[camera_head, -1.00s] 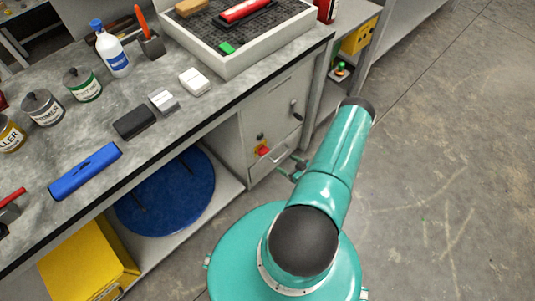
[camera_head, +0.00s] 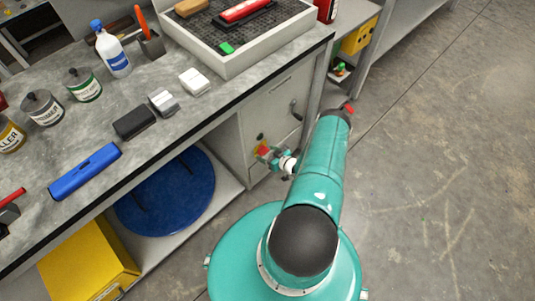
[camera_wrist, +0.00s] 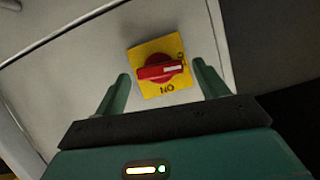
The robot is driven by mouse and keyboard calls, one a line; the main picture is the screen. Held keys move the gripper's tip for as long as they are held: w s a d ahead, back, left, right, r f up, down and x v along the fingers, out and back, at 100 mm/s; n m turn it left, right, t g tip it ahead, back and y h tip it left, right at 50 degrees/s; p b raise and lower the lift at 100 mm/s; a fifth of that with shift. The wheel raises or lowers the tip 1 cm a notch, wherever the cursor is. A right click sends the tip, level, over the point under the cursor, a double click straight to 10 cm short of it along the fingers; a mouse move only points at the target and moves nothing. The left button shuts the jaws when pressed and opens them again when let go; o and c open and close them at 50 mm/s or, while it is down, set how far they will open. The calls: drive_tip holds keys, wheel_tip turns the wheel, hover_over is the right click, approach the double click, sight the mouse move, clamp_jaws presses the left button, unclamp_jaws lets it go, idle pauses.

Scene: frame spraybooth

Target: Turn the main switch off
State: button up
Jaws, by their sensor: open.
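The main switch (camera_wrist: 160,71) is a red rotary knob on a yellow plate, fixed to the grey cabinet front under the bench. The head view shows the switch (camera_head: 263,150) partly hidden by my gripper (camera_head: 268,155). Contact cannot be told.
The cabinet (camera_head: 285,105) has a dark handle (camera_head: 296,110) above and right of the switch. The bench top (camera_head: 60,145) overhangs it, carrying cans, a bottle and a tray (camera_head: 235,62). A blue disc (camera_head: 170,205) stands below left. Floor at right is clear.

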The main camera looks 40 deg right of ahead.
drive_tip(key=shift+w, duration=0.1)
drive_tip(key=c, duration=1)
drive_tip(key=shift+a+n+h, duration=0.1)
drive_tip(key=shift+n+h, duration=0.3)
drive_tip(key=shift+n, duration=0.1)
drive_tip(key=o, duration=1)
drive_tip(key=v, duration=1.4)
